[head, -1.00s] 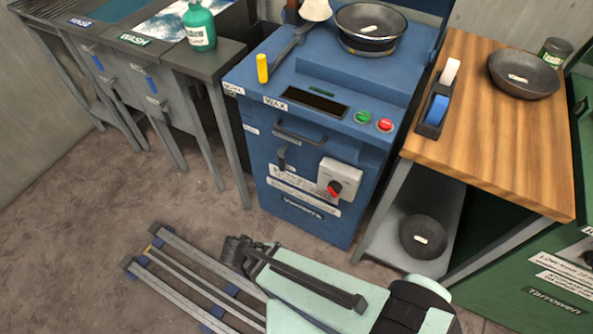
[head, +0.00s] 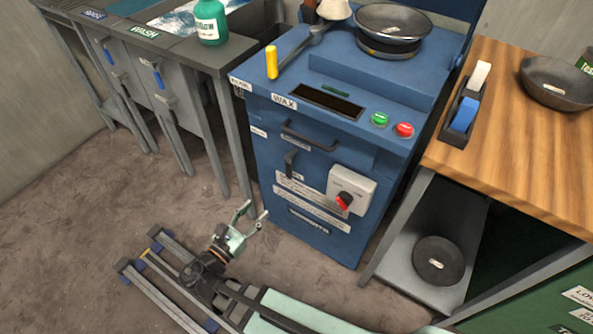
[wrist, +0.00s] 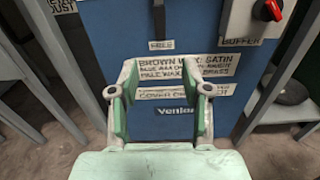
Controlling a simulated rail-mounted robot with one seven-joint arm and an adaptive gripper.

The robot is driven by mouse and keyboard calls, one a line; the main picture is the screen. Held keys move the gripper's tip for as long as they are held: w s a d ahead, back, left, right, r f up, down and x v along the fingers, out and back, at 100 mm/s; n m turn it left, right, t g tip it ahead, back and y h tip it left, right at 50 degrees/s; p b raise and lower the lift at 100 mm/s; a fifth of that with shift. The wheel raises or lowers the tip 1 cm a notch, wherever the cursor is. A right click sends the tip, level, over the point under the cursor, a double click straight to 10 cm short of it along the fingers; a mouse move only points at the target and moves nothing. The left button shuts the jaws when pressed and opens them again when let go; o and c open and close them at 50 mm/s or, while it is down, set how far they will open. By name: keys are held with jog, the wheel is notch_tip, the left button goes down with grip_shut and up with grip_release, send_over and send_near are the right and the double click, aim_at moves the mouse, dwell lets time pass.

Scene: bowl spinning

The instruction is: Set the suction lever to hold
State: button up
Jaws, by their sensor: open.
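The blue machine (head: 340,170) labelled WAX has a small black lever (head: 290,163) on its front, below a horizontal bar handle (head: 308,138). The black lever points down, and its dark lower part shows at the top of the wrist view (wrist: 158,16) above a small, hard-to-read label (wrist: 161,45). No readable label marks it as the suction lever. My gripper (head: 257,212) is open and empty, low in front of the machine and left of its middle. In the wrist view my open fingers (wrist: 159,92) face the front panel, below the lever and apart from it.
A grey box with a red knob (head: 344,201) sits right of the lever. A yellow-handled arm (head: 272,62) and a bowl (head: 392,22) are on top. The wash table (head: 190,60) stands left, the wooden bench (head: 510,140) right. The floor in front is mostly clear.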

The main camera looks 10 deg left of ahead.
aim_at(288, 172)
jog(key=b+x, duration=0.2)
jog(key=x, duration=1.5)
jog(key=shift+w+d, duration=0.15)
jog(key=shift+w, duration=0.05)
grip_shut()
